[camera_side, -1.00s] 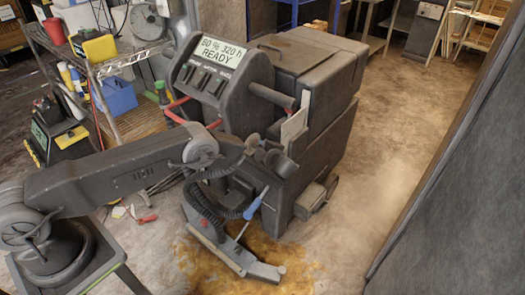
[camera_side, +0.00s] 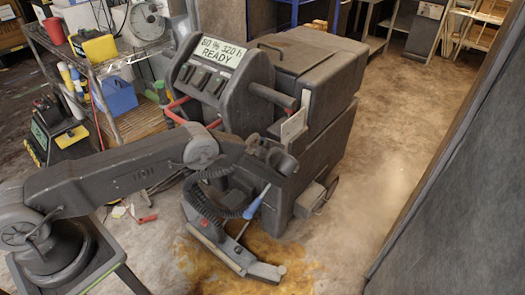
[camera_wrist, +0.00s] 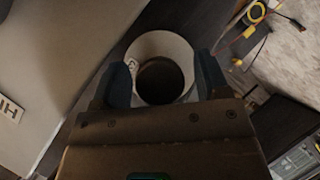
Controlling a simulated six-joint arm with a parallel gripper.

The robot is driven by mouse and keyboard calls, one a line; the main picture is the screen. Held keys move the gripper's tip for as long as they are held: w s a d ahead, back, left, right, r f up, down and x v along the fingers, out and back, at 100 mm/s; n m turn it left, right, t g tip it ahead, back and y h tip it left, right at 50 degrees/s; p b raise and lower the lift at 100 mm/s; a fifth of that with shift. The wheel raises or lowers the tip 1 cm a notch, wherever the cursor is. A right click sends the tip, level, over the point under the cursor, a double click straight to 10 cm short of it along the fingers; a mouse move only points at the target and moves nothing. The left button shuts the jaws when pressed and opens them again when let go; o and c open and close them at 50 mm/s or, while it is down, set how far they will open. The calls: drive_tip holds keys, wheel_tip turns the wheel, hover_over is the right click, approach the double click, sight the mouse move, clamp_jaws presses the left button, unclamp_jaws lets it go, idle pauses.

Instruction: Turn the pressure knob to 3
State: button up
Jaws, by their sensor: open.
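My gripper (camera_wrist: 163,74) is open, with one dark blue finger on each side of this round part. Whether the fingers touch it is unclear. In the side view my gripper (camera_side: 274,158) is at the front of the dark grey floor machine (camera_side: 325,140), below its control panel; my wrist hides the knob there.
The machine's display (camera_side: 209,54) ends in "320 h READY". A floor-level head with a blue handle (camera_side: 256,203) stands in front, on a brown stain (camera_side: 215,265). A shelf rack (camera_side: 115,75) is at the left. The floor at the right is clear.

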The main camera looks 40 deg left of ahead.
drive_tip(key=v, duration=1.4)
